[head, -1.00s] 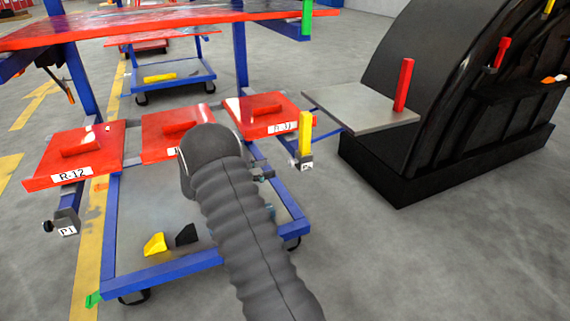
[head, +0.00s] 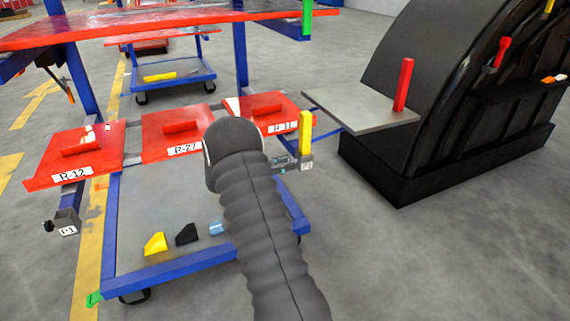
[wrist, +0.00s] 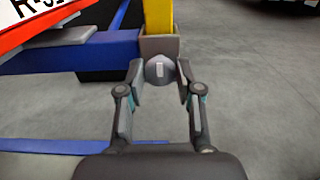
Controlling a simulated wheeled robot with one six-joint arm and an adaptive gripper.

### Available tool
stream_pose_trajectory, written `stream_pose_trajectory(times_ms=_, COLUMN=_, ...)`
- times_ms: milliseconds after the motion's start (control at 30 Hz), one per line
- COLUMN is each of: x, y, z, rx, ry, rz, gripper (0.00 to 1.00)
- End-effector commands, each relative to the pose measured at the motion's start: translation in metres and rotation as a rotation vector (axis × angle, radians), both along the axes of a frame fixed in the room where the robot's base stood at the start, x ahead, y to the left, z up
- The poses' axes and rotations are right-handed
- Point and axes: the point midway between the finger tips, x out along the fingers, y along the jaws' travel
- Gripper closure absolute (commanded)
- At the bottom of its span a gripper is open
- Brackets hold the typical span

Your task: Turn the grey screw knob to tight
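The grey screw knob (wrist: 160,72) shows in the wrist view, with a short pale mark on its face. It sits on the front of a grey block (wrist: 160,46) at the end of a blue rail, below a yellow post (wrist: 158,16). My gripper (wrist: 160,82) is open, with one finger on each side of the knob and a small gap on both sides. In the head view my gripper (head: 283,164) is at the left of the labelled block (head: 307,165) under the yellow post (head: 305,132). The knob cannot be made out there.
Red trays (head: 180,131) line the blue cart's front rail. A second block, labelled P1 (head: 66,222), with a black knob, is at the cart's left. Yellow and black wedges lie on the lower shelf (head: 135,225). Floor between is clear.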

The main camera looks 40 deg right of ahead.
Motion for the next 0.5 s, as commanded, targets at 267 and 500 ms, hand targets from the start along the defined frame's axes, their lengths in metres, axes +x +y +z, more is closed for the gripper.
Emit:
stream_pose_trajectory(times_ms=267, x=0.0001, y=-0.0002, z=-0.0004, rx=-0.001, ry=-0.006, rz=0.000, gripper=1.00)
stream_pose_trajectory(times_ms=500, x=-0.0002, y=-0.0003, z=-0.0027, rx=-0.018, ry=-0.076, rz=0.000, gripper=1.00)
